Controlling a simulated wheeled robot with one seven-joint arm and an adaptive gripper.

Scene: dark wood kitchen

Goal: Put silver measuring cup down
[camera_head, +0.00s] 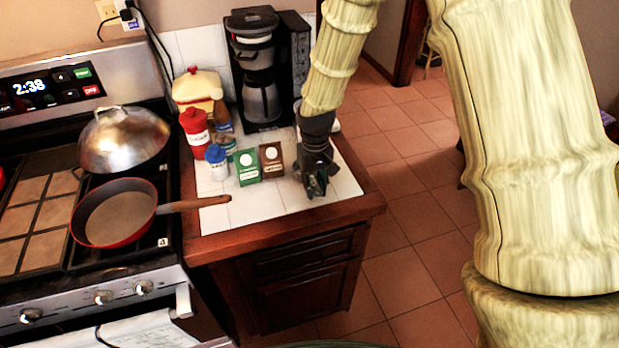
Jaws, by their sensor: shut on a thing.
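My gripper (316,184) points down over the right part of the white tiled counter (265,204), near its right edge. Its dark fingers are shut on the silver measuring cup. The cup is too small and too hidden by the fingers to make out clearly. I cannot tell whether it touches the tiles. A green box (247,167) and a brown box (272,160) stand just left of my gripper.
A coffee maker (258,70) stands behind my gripper. The front tiles are clear.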

